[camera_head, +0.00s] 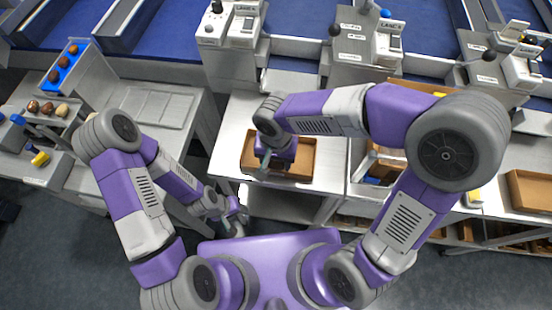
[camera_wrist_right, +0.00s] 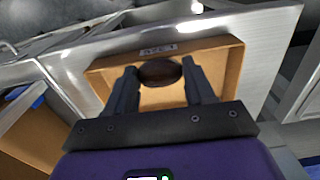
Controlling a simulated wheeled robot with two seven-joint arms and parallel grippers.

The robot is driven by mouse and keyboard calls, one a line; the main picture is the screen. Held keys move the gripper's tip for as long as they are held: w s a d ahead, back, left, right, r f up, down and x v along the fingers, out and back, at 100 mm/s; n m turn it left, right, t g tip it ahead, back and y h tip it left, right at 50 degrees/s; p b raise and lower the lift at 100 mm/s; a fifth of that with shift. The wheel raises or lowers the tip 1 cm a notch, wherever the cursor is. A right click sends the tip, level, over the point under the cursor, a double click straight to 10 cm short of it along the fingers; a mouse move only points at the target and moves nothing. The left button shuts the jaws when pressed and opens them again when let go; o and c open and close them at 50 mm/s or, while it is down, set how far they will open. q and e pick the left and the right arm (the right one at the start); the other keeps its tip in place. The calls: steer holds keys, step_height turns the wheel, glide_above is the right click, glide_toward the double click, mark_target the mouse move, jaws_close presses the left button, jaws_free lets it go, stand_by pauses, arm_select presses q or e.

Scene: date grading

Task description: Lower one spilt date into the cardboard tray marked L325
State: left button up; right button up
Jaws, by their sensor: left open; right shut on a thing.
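A dark brown date (camera_wrist_right: 158,72) is between the two fingers of my right gripper (camera_wrist_right: 160,80), which is shut on it. The cardboard tray (camera_wrist_right: 222,60) is under and around the date in the right wrist view; a small label (camera_wrist_right: 158,49) is on its far wall, too small to read surely. In the head view the tray (camera_head: 308,160) lies on the steel table, partly hidden by my right gripper (camera_head: 264,164). The date's height above the tray floor cannot be told. My left gripper (camera_head: 235,216) is open and empty, off the table's front edge.
A grey bench (camera_head: 150,110) at left bears a blue holder (camera_head: 68,62) with dark dates and a stand (camera_head: 45,108) with several more. Another cardboard tray (camera_head: 517,190) is at far right. Lane machines (camera_head: 232,30) line the back.

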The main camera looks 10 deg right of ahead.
steer(key=shift+f, duration=0.25)
steer(key=o, duration=0.8)
steer(key=shift+c, duration=0.2)
step_height(320, 180, up, 8)
steer(key=shift+f+p, duration=0.15)
steer(key=shift+p, duration=0.85)
